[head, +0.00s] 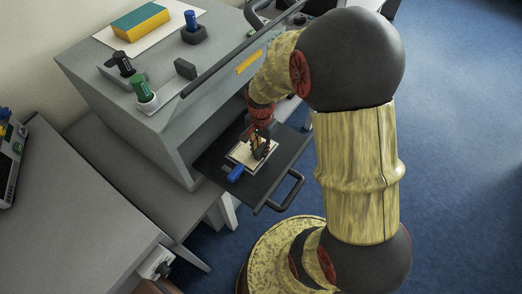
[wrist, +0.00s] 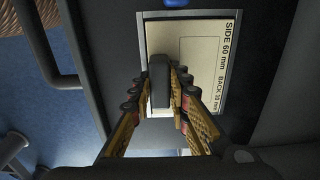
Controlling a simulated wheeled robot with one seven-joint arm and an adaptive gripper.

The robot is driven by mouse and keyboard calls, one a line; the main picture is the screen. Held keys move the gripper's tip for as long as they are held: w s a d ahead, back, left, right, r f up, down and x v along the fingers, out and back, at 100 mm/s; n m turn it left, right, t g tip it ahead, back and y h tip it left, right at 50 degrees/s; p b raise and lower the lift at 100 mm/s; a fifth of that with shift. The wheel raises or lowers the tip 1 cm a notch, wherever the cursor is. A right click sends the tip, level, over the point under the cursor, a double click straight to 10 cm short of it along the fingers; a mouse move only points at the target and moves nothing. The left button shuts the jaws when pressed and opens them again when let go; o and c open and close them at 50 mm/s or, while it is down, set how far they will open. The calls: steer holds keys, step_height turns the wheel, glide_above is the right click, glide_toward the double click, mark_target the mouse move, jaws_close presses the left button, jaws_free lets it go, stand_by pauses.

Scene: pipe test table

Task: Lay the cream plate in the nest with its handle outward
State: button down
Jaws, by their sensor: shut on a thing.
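The cream plate (wrist: 205,50) bears printed side and back measures in the wrist view; in the head view it is the pale square (head: 241,156) on the dark open shelf. A light grey rim (wrist: 190,14), seemingly the nest, borders it; I cannot tell whether the plate is fully down in it. My gripper (wrist: 159,85) is shut on a dark upright grip standing over the plate. The fingers hide part of the plate.
The dark shelf (head: 215,170) juts from the grey machine, with a bar handle (head: 287,193) on its outer edge. On the machine top are a green knob (head: 142,88), a blue knob (head: 191,20) and a yellow-and-teal block (head: 141,22). A grey bench (head: 70,215) stands lower left.

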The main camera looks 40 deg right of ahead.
steer(key=shift+f, duration=0.15)
steer(key=c, duration=1.8)
jaws_free()
steer(key=shift+o, duration=0.6)
step_height(320, 180, up, 8)
steer(key=p, duration=0.3)
steer(key=shift+f, duration=0.1)
